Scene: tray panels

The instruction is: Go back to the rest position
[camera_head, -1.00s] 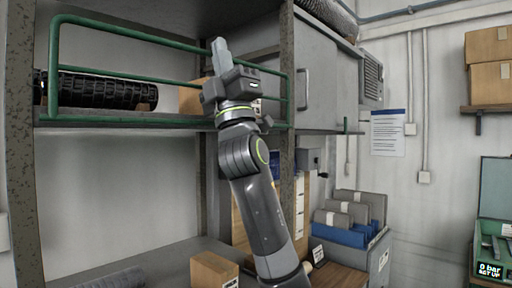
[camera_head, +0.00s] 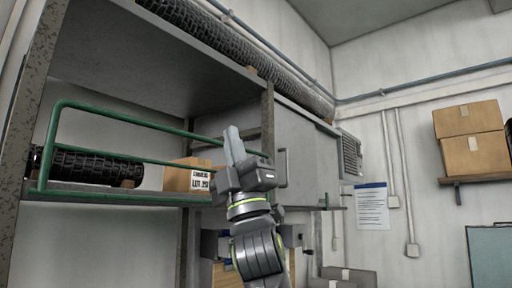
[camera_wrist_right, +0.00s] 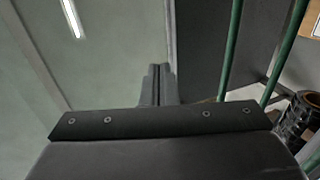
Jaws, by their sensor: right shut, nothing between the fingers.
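My right gripper (camera_head: 234,146) is raised in the middle of the head view, with its fingers shut together and pointing up. Nothing is between the fingertips. It stands in front of the shelf, near the right part of the green rail (camera_head: 150,118). In the right wrist view the shut fingers (camera_wrist_right: 158,84) point toward the ceiling, with green rail bars (camera_wrist_right: 232,45) to their right. My left gripper is not in any view.
On the shelf behind the rail lie a black ribbed roll (camera_head: 90,167) and a labelled cardboard box (camera_head: 188,176). A grey cabinet (camera_head: 306,160) is right of the gripper. Boxes (camera_head: 472,138) sit on a wall shelf at the far right.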

